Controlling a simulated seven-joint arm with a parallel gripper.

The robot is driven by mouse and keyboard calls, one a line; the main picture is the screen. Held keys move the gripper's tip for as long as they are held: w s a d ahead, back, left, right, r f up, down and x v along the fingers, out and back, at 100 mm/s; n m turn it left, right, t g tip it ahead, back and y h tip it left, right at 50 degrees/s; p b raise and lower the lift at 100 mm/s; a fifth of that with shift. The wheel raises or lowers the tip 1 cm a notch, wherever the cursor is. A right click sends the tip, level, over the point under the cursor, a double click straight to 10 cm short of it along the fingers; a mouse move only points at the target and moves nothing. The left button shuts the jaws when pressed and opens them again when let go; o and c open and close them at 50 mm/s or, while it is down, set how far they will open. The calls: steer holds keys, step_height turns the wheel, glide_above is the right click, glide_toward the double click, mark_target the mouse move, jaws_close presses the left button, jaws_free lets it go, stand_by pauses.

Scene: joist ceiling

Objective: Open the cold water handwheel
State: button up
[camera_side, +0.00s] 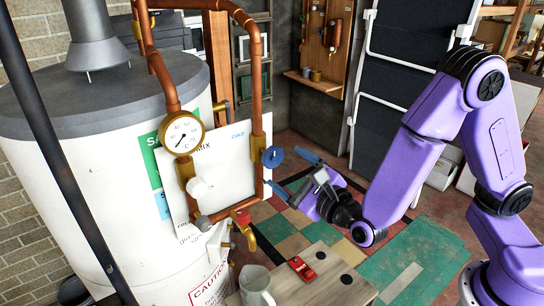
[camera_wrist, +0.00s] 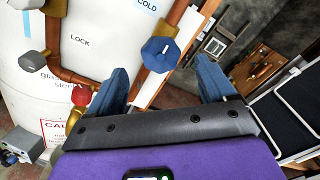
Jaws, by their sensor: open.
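The cold water handwheel (camera_side: 272,157) is a blue knob on a brass valve on the right copper pipe, beside a "COLD" label on the white panel (camera_side: 228,165). In the wrist view the blue handwheel (camera_wrist: 160,54) sits ahead, between the two fingers in the picture. My gripper (camera_side: 283,167) is open, its blue fingers pointing toward the valve from the right. In the wrist view my gripper (camera_wrist: 161,68) shows its fingers spread wide on either side of the knob. The fingers do not appear to touch it, and nothing is held.
A pressure-style gauge (camera_side: 182,135), a pale knob (camera_side: 198,187) and a red-handled valve (camera_side: 242,218) are on the copper pipework left of the handwheel. The white tank (camera_side: 90,180) stands behind. A mug (camera_side: 256,288) and a red object (camera_side: 302,268) are on the bench below.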

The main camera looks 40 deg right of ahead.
mark_target(274, 158)
steer(key=w, duration=0.7)
steer(key=c, duration=1)
